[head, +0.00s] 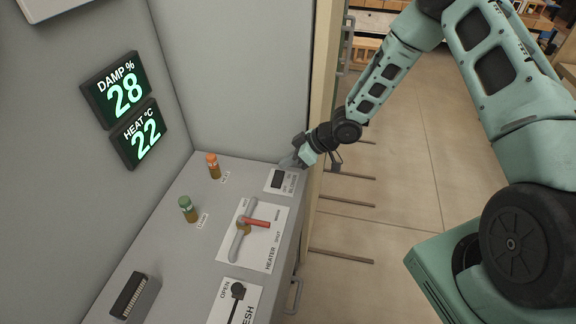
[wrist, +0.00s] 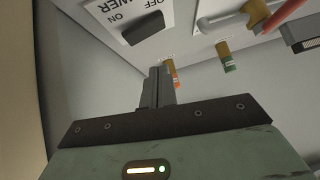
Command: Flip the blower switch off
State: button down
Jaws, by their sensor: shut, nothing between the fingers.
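The blower switch (head: 277,181) is a dark rocker on a white plate (head: 281,190) at the far right end of the grey bench. In the wrist view the dark rocker (wrist: 143,28) and its plate (wrist: 98,8), lettered OFF and ON, show at the top, upside down. Which side of the rocker is pressed is too small to tell. My gripper (head: 289,162) is just beyond the plate's far edge in the head view. In the wrist view my gripper's fingers (wrist: 157,85) are shut together and empty, apart from the rocker in the picture.
The heater lever with a red grip (head: 257,222) lies nearer. Wall displays (head: 122,90) read damp 28, heat 22.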

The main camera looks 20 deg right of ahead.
jog(key=s+a+b+v, duration=0.1)
jog(key=v, duration=0.6)
jog(key=shift+s+d+r, duration=0.25)
jog(key=shift+s, duration=0.15)
jog(key=s+a+r+m+g+h+b, duration=0.1)
jog(key=s+a+r+h+b, duration=0.1)
jog(key=s, duration=0.7)
jog(key=s+a+r+m+g+h+b, duration=0.1)
jog(key=s+a+r+h+b, duration=0.2)
jog(key=s, duration=0.7)
jog(key=s+a+r+g+h+b, duration=0.2)
jog(key=s+a, duration=0.4)
jog(key=s, duration=0.3)
notch_tip(320, 180, up, 3)
jog(key=shift+s+f+m+b, duration=0.15)
jog(key=shift+s+m+b, duration=0.25)
jog(key=shift+b, duration=0.5)
